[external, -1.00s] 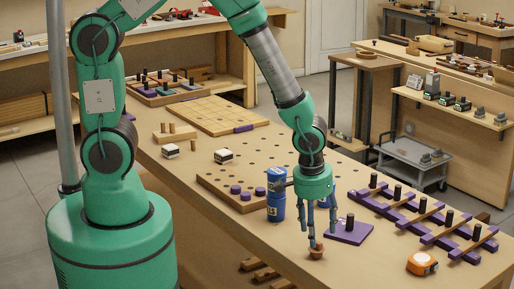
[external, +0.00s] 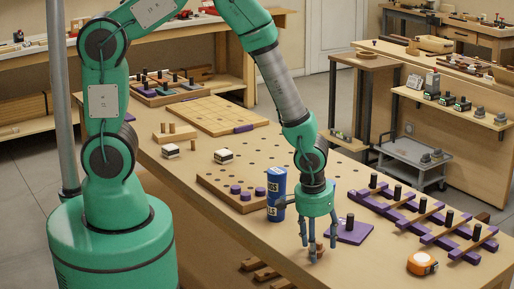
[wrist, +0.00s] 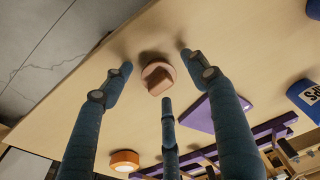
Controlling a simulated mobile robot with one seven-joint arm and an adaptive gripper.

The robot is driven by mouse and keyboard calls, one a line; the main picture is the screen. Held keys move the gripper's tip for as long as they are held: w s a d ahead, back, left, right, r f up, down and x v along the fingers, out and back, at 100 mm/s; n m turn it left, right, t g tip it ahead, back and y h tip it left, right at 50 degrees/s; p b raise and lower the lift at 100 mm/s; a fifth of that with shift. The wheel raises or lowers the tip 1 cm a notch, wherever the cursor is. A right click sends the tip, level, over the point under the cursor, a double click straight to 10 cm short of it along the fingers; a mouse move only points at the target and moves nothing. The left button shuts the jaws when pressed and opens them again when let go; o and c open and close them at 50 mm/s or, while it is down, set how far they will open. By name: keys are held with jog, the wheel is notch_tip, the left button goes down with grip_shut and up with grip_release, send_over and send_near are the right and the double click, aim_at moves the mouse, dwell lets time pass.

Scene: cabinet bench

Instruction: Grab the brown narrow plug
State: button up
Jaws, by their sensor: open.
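The brown plug (wrist: 158,77) is a small rounded piece with a raised narrow grip on top. It stands on the wooden bench near its front edge. In the external view, the plug (external: 319,249) is partly hidden behind my fingers. My three-fingered gripper (external: 316,249) points down over it with the fingers spread. In the wrist view, the fingertips surround the plug with gaps visible, and nothing is gripped.
A purple plate (external: 352,236) with a black peg lies just right of my gripper. A blue can (external: 276,196) stands to the left. The bench edge is close in front.

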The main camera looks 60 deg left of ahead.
jog(key=c, duration=1)
jog(key=shift+o, duration=0.2)
jog(key=shift+r, duration=0.1)
jog(key=shift+r, duration=0.9)
jog(key=shift+s+a+r+p, duration=0.1)
jog(key=shift+s+r+p, duration=0.15)
jog(key=shift+r+p, duration=0.45)
jog(key=s+a, duration=0.3)
jog(key=s, duration=0.4)
jog(key=s+a+r, duration=0.1)
jog(key=s+a, duration=0.2)
jog(key=s, duration=0.4)
jog(key=shift+a+r, duration=0.25)
jog(key=shift+r, duration=0.05)
